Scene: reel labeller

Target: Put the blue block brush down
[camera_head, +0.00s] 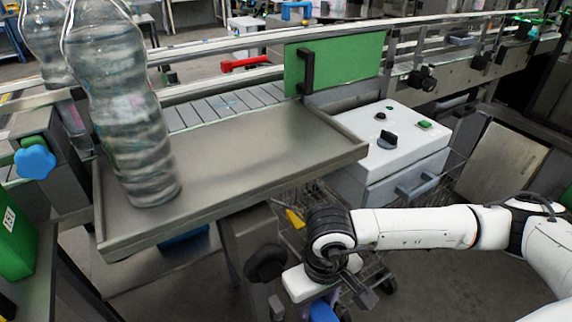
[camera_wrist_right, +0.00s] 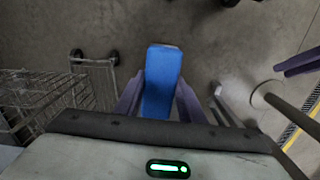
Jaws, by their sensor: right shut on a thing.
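The blue block brush (camera_wrist_right: 163,72) is between the two fingers of my right gripper (camera_wrist_right: 160,98) in the right wrist view, with bare floor beyond it. My right gripper is shut on the brush. In the head view the right gripper (camera_head: 330,296) is at the bottom, in front of and below the metal tray's right end. A bit of the blue brush (camera_head: 323,311) shows there at the bottom edge; the rest is out of frame. My left gripper is not in view.
The metal tray (camera_head: 255,150) holds a large clear bottle (camera_head: 125,110) at its left; its middle and right are bare. A white control box (camera_head: 395,150) stands right of it. A wire cart (camera_wrist_right: 60,92) is beside the gripper. A red-handled thing (camera_head: 246,63) lies behind the tray.

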